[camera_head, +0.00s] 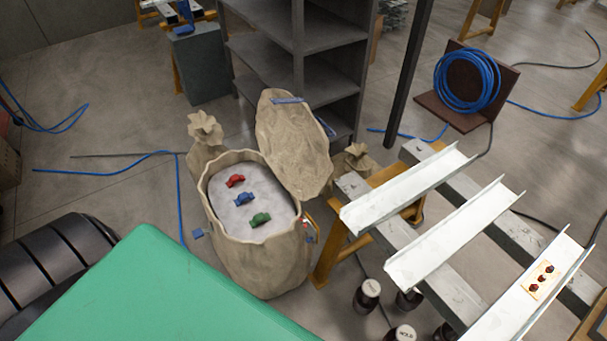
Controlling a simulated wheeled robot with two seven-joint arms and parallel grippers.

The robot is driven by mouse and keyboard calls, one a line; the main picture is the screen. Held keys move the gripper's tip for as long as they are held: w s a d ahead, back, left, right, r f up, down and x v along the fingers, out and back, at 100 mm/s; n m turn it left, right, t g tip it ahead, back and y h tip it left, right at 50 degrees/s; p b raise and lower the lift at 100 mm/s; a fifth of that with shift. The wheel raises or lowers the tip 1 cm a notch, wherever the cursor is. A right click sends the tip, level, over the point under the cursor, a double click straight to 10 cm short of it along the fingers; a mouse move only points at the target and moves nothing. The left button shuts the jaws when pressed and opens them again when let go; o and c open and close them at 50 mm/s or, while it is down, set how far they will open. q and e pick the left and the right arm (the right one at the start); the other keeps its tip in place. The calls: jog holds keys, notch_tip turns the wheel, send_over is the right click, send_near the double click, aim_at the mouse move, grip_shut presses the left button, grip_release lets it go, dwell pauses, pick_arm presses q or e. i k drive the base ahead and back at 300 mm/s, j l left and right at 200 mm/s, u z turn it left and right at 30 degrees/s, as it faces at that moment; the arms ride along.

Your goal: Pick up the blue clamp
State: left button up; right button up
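The blue clamp (245,199) lies on the pale grey top surface (226,217) inside an open, tan, sack-like container (262,265). It is the middle one of three small clamps in a slanting row. A red clamp (235,181) lies behind it to the left, and a green clamp (260,220) lies in front of it to the right. The three are apart, and nothing covers the blue one. Neither of my grippers shows in the head view.
A green surface (150,290) fills the front left. A tan lid (292,145) leans behind the container, near grey shelves (290,65). Metal channels (440,245) on trestles stand at the right, with dark jars (367,296) below. Blue cable (179,205) lies on the floor.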

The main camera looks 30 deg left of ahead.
aim_at(245, 196)
jog(key=j+z, duration=0.3)
jog(key=z, duration=0.15)
jog(key=j+z, duration=0.3)
jog(key=z, duration=0.2)
jog(key=k+j+z, duration=0.1)
jog(key=j+z, duration=0.15)
jog(key=z, duration=0.2)
jog(key=k+j, duration=0.15)
jog(key=j, duration=0.2)
jog(key=k+j, duration=0.2)
jog(key=j, duration=0.2)
jog(key=k+j, duration=0.15)
jog(key=j, duration=0.2)
jog(key=k+j, duration=0.2)
jog(key=j, duration=0.15)
jog(key=k+j, duration=0.15)
jog(key=j, duration=0.25)
jog(key=k+j, duration=0.2)
jog(key=j, duration=0.15)
